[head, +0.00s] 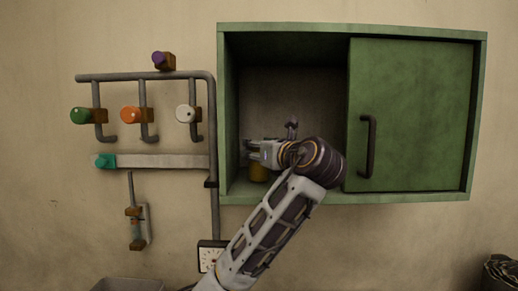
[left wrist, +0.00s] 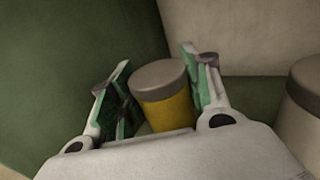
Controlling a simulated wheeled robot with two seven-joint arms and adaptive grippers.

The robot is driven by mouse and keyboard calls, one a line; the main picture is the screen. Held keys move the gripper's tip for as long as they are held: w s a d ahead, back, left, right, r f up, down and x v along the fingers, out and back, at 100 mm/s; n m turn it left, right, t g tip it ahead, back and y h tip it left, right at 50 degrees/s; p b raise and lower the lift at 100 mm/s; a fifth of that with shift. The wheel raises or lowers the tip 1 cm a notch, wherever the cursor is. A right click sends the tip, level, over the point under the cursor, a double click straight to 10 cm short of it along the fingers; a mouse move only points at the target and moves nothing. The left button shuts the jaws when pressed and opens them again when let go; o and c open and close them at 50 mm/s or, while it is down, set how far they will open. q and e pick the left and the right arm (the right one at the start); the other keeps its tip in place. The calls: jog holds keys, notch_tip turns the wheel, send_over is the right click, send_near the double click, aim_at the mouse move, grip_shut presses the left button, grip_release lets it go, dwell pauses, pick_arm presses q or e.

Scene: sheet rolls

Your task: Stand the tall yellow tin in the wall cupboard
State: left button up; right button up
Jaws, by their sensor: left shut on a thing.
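The wall cupboard (head: 478,120) is green, with its left half open and a door over its right half. My left gripper (head: 248,150) reaches into the open half, near the left side wall. It is shut on the yellow tin (head: 258,173), which shows just below the gripper, low in the cupboard. In the left wrist view the yellow tin (left wrist: 170,110), with its grey lid, sits between the two fingers (left wrist: 158,90). I cannot tell whether its base touches the cupboard floor. My arm hides part of the opening. My right gripper is not in view.
The door (head: 420,115) has a dark handle (head: 369,147). Grey pipes with green, orange and white knobs (head: 187,114) run left of the cupboard. A round beige thing with a grey top (left wrist: 307,95) is at the wrist view's right edge; I cannot tell what it is.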

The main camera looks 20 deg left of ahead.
pick_arm(q)
jog(key=o, duration=1.2)
jog(key=shift+f, duration=0.15)
jog(key=shift+o, duration=0.2)
jog(key=shift+d, duration=0.1)
jog(key=b+v, duration=0.3)
jog(key=v, duration=0.6)
jog(key=shift+s+d, duration=0.1)
jog(key=shift+b+v, duration=0.4)
jog(key=shift+v, duration=0.9)
jog(key=shift+r, duration=0.25)
